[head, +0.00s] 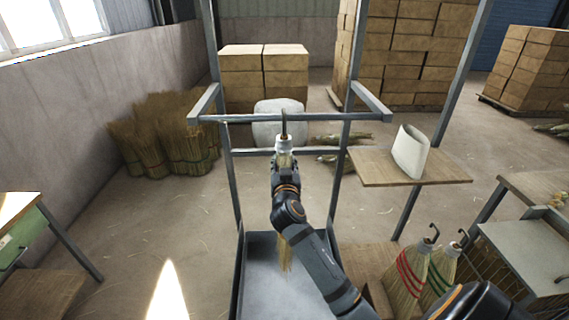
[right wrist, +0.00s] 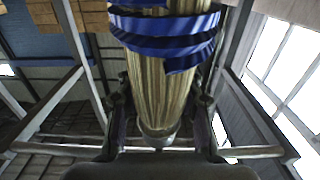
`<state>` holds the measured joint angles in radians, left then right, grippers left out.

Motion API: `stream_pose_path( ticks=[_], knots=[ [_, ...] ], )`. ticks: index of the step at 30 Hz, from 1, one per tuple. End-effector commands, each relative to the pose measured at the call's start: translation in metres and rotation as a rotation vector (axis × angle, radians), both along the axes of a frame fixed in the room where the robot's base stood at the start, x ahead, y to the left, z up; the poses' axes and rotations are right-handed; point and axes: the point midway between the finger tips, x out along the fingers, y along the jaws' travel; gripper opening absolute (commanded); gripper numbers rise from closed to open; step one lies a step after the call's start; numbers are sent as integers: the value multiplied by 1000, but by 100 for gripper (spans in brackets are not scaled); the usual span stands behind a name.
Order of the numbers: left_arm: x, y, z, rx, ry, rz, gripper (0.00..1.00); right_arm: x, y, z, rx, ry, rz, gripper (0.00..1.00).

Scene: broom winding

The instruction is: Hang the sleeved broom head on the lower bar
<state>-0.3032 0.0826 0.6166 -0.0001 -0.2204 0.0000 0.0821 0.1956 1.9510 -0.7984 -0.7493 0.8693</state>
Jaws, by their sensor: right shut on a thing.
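My right gripper (head: 284,160) is shut on a broom head, whose pale sleeve (head: 284,144) points up and whose straw hangs below the wrist. The hook on top of the sleeve (head: 284,122) overlaps the front crossbar (head: 235,118) of the metal rack. I cannot tell whether it rests on the bar or is only in front of it. A second crossbar (head: 255,152) shows lower in the picture. In the right wrist view the straw with a blue band (right wrist: 165,35) runs between the fingers of my right gripper (right wrist: 160,108). My left gripper is not in view.
Two broom heads with hooks, one red-banded (head: 408,275) and one green-banded (head: 440,268), stand at lower right. A wooden side shelf (head: 380,168) holds a white sleeve-like piece (head: 410,152). Straw bundles (head: 165,135) and stacked boxes (head: 400,45) stand behind the rack.

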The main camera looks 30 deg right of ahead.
Motion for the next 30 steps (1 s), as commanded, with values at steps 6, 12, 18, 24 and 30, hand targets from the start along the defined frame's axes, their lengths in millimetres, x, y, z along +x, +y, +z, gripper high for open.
stream_pose_path(
  ticks=[6, 12, 18, 24, 30],
  knots=[
    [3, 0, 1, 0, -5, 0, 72, 0, 0, 2, -1, -3, 1, 39],
    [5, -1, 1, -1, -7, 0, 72, 0, 0, 2, 0, -2, 0, 63],
    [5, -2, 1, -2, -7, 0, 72, 0, 0, 1, 0, -1, 0, 63],
    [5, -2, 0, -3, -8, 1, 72, -14, 9, -1, 4, 1, 1, 63],
    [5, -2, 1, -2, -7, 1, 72, -47, 28, -1, 5, 1, 0, 63]
  ],
)
